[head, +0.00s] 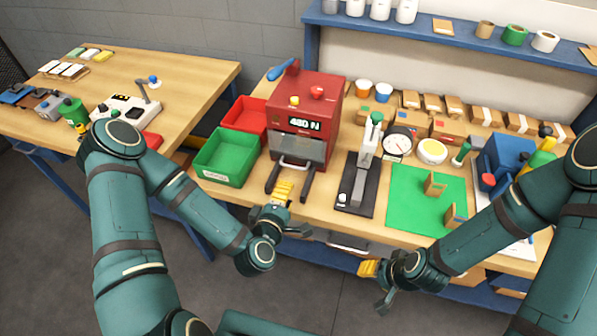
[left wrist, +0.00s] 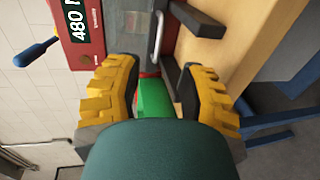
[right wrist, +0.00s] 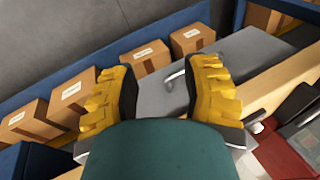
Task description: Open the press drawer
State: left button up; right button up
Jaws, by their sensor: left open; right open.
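The red press (head: 318,95) stands on the table, its display reading 480 N. Its grey front (head: 300,147) carries a pale bar handle (head: 295,166) low down, above two dark rails. The drawer looks closed. In the left wrist view the press (left wrist: 85,25) lies sideways, and the handle (left wrist: 157,38) shows beyond the fingertips. My left gripper (head: 284,190) is open in front of the press, just short of the handle and apart from it. My right gripper (head: 368,268) is open and empty in front of the table edge, far from the press.
A green bin (head: 222,160) and a red bin (head: 246,116) stand left of the press. A dark-based hand tool (head: 356,190) and a green mat (head: 405,190) lie right of it. A grey under-table drawer with a handle (right wrist: 177,75) shows in the right wrist view.

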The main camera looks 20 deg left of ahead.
aim_at(299, 168)
pick_arm(q)
jog(key=shift+b+x, duration=2)
jog(key=shift+b, duration=0.35)
jog(key=x, duration=0.8)
jog(key=shift+w, duration=0.2)
jog(key=shift+o, duration=0.3)
grip_shut()
